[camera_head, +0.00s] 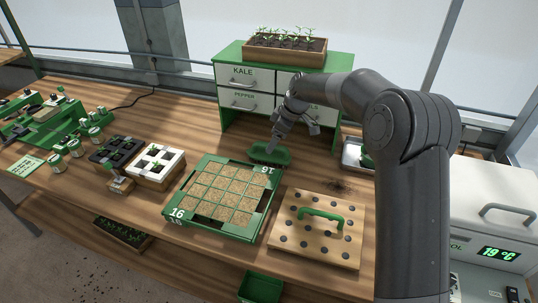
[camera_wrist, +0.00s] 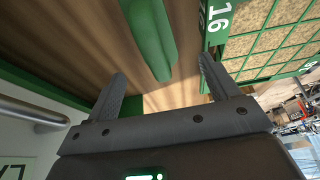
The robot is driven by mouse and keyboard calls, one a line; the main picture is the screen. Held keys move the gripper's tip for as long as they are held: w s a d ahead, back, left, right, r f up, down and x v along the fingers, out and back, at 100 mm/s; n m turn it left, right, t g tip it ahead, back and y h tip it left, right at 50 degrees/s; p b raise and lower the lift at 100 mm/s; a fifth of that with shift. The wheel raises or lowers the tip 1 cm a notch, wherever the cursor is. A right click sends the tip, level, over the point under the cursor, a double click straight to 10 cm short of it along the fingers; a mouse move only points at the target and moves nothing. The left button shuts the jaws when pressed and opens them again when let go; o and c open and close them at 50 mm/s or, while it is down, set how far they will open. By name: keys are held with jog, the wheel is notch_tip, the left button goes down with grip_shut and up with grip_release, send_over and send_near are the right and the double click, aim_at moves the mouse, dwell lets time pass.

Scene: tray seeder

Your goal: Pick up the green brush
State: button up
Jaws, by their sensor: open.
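The green brush (camera_head: 270,153) lies on the wooden bench, behind the green seed tray and in front of the drawer cabinet. My gripper (camera_head: 294,132) is open and empty, just above and to the right of the brush in the head view. In the wrist view the brush (camera_wrist: 152,35) is a long green bar with a rounded end. That end lies between the tips of my two spread fingers (camera_wrist: 162,68); neither finger clearly touches it. The bristles are mostly hidden.
The seed tray (camera_head: 171,209) stands close in front of the brush. A dibber board with a green handle (camera_head: 322,214) is at the front right. The drawer cabinet (camera_head: 231,76) stands behind. A metal tray (camera_head: 349,153) is at the right, partly hidden by my arm.

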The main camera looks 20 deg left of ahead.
jog(key=x, duration=0.7)
jog(key=shift+w+a+f, duration=0.15)
jog(key=shift+w+a, duration=0.1)
jog(key=shift+c, duration=0.6)
jog(key=c, duration=1)
notch_tip(320, 180, up, 18)
jog(key=o, duration=0.5)
jog(key=shift+s, duration=0.1)
jog(key=c, duration=0.3)
